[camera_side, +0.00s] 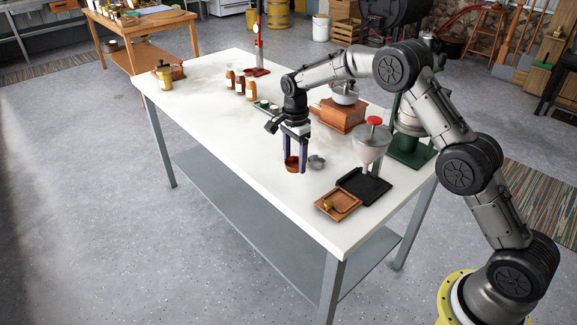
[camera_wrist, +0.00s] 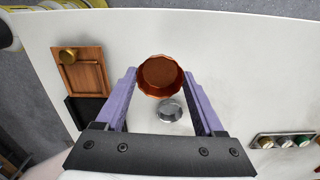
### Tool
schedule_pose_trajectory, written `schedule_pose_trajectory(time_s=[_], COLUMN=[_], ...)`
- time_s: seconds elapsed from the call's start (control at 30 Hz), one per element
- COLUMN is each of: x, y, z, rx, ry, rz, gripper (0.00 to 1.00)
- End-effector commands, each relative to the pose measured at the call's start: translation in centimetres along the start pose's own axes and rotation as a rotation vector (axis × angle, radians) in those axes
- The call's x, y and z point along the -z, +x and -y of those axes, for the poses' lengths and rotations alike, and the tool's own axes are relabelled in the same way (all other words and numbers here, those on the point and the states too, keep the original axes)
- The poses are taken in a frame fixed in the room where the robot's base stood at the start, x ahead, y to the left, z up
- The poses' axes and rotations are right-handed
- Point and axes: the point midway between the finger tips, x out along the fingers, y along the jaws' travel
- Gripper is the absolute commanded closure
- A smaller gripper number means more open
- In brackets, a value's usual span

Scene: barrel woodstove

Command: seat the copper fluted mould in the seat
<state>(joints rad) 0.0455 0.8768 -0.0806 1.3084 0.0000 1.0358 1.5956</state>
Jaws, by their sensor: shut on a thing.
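The copper fluted mould (camera_side: 292,164) is between the fingertips of my gripper (camera_side: 296,167) over the white table, with its open side up. In the wrist view the scalloped rim of the mould (camera_wrist: 161,76) shows at the tips of the purple fingers (camera_wrist: 160,80). My gripper is shut on it. I cannot tell whether it clears the table top. A small silver round tin (camera_side: 316,162) stands just right of it; it also shows in the wrist view (camera_wrist: 170,110). A square wooden tray (camera_side: 338,204) with a brass knob lies near the front edge. I cannot tell which thing is the seat.
A black tray (camera_side: 365,185) adjoins the wooden tray. A funnel with a red knob (camera_side: 372,145), a wooden grinder (camera_side: 343,113) and a green stand (camera_side: 410,150) stand to the right. Several small jars (camera_side: 240,82) stand farther back.

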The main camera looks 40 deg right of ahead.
Motion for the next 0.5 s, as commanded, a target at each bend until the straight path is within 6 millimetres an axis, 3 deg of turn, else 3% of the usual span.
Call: schedule_pose_trajectory(time_s=[0.1,0.5], x=[0.1,0.2], y=[-2.8,-5.6], z=[-2.2,-9.2], rx=[0.003,0.0], ry=[0.0,0.0], rz=[0.0,0.0], gripper=[0.83,0.83])
